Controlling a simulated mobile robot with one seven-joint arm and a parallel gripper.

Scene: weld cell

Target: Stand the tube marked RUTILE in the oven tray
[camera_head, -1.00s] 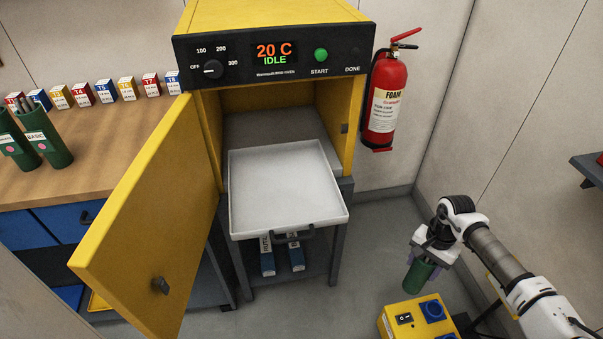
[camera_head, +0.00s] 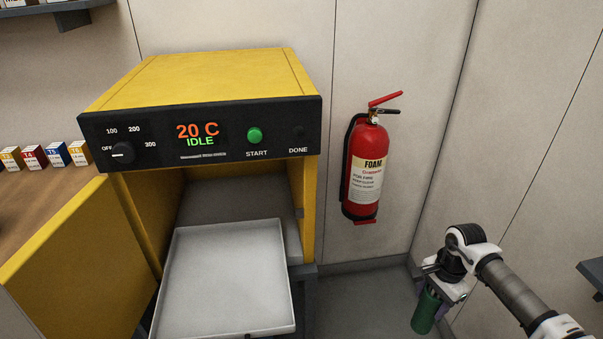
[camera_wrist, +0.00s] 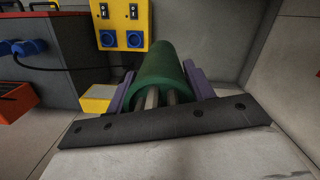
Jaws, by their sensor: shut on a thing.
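The oven (camera_head: 200,75) is yellow with a black front panel reading 20 C IDLE, and its door (camera_head: 75,255) stands open to the left. The pale oven tray (camera_head: 230,275) is pulled out in front of the opening, and its visible part is empty. My gripper (camera_head: 438,304) is at the lower right, well to the right of the tray and apart from it. It is shut on a green tube (camera_head: 426,313), which also shows between the purple fingers in the wrist view (camera_wrist: 160,70), with several rods inside. No marking is readable on it, so I cannot tell if it says RUTILE.
A red fire extinguisher (camera_head: 368,165) hangs on the wall between the oven and my gripper. Small numbered boxes (camera_head: 55,155) stand on the wooden bench at left. A yellow socket box (camera_wrist: 122,22) shows in the wrist view. A dark shelf edge (camera_head: 592,272) juts in at right.

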